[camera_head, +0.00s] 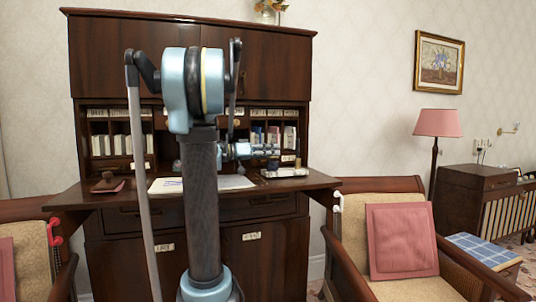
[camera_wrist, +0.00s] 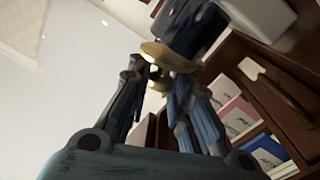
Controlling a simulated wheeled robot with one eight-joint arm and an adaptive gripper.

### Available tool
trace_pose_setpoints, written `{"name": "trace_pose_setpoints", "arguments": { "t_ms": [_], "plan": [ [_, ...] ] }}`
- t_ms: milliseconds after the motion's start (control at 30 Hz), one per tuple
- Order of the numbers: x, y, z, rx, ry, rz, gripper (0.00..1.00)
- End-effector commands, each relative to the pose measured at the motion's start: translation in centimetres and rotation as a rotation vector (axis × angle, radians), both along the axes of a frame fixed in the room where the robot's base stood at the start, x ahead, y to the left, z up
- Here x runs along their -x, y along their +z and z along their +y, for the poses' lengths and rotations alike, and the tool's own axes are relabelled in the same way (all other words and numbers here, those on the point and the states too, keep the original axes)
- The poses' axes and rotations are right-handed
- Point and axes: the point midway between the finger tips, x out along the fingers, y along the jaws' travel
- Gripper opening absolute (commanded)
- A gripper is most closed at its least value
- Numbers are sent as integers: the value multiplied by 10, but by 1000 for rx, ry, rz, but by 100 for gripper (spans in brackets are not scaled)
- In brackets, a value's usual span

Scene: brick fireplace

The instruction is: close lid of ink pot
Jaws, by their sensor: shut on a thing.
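In the wrist view, the ink pot (camera_wrist: 188,30) shows as a dark, blocky shape at the top. Its brass-coloured lid (camera_wrist: 160,54) is next to it, between the tips of my gripper (camera_wrist: 158,72). The fingers are closed in on the lid and touch it. The lid looks tilted against the pot; its exact angle is hard to tell. In the head view, my gripper (camera_head: 268,151) points right above the desk top. The small dark ink pot (camera_head: 272,165) is just below the fingertips, partly hidden by them.
A pale tray (camera_head: 286,172) lies under the pot on the desk (camera_head: 318,178). Pigeonholes with envelopes and booklets (camera_head: 274,135) stand close behind. Papers (camera_head: 234,183) lie left of the tray, partly behind my arm. Armchairs (camera_head: 355,225) flank the desk.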

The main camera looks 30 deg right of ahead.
Motion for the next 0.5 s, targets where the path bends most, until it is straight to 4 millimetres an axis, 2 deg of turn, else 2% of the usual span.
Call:
{"name": "trace_pose_setpoints", "arguments": {
  "t_ms": [167, 200, 267, 300, 500],
  "plan": [
    [-1, -1, 0, -1, 3, 0, 0],
    [-1, 0, 0, -1, 3, 1, 24],
    [-1, 0, 0, -1, 2, 1, 37],
    [-1, 0, 0, -1, 2, 1, 41],
    [0, 0, 0, 0, 1, 1, 41]
  ]
}}
